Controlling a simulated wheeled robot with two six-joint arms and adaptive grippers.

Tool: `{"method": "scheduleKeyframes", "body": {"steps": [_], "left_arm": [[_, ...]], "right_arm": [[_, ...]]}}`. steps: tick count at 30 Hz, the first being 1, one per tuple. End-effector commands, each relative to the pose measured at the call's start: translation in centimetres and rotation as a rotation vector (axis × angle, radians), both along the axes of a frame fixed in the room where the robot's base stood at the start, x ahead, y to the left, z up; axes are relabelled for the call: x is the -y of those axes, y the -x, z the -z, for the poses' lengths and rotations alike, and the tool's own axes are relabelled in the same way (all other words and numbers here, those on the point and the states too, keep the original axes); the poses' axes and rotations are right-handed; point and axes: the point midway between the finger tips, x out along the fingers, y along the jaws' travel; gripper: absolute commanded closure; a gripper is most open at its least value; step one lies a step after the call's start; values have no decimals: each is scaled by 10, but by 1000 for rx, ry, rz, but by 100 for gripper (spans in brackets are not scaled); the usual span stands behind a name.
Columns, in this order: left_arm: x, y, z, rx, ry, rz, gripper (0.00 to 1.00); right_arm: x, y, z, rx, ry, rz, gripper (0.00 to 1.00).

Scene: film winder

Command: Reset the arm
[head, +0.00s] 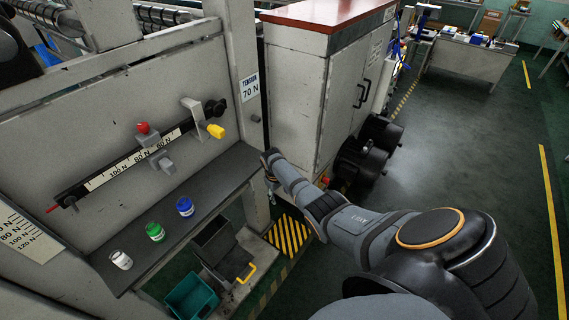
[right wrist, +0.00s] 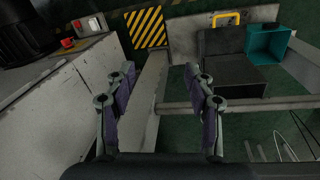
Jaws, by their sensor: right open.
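My right arm reaches in from the lower right of the head view, its gripper (head: 268,167) small and partly hidden behind the wrist, beside the shelf's right end and in front of the grey cabinet. In the right wrist view the gripper (right wrist: 160,78) is open, with nothing between its fingers. The black graduated arm (head: 122,166) slants up to the right on the machine's panel. A red knob (head: 143,128) sits on its slider, and a yellow handle (head: 216,131) is near its right end. My left gripper is not in view.
White (head: 121,260), green (head: 155,231) and blue (head: 185,206) capped weights stand on the dark shelf (head: 215,178). A "TENSION 70 N" sign (head: 250,87) hangs on the post. A teal bin (head: 192,296) lies below. The grey cabinet (head: 300,85) stands right of the panel. Open floor lies farther right.

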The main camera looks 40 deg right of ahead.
Motion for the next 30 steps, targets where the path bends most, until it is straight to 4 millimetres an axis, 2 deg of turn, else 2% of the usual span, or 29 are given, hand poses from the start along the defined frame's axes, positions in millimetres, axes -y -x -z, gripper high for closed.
{"method": "scheduleKeyframes", "body": {"steps": [4, 14, 17, 20, 23, 24, 26, 27, 29, 30], "left_arm": [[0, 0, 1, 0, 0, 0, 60], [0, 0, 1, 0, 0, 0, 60], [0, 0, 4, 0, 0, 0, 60], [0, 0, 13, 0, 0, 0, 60], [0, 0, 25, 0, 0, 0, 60], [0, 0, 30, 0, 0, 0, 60], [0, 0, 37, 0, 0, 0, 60], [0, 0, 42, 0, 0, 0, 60], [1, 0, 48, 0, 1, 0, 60], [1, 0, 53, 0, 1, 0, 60]], "right_arm": [[-1, 3, 7, 1, 1, -1, 46], [-1, 3, 7, 1, 2, -1, 46], [-3, 10, 21, -2, 2, -2, 46], [-10, 37, 68, -6, 6, -5, 46], [-22, 86, 139, -1, 11, -13, 46], [-27, 108, 167, 4, 11, -13, 46], [-37, 145, 206, 11, 9, -17, 46], [-43, 171, 230, 15, 7, -17, 46], [-53, 212, 263, 23, 0, -19, 46], [-60, 241, 284, 27, -5, -19, 46]]}}
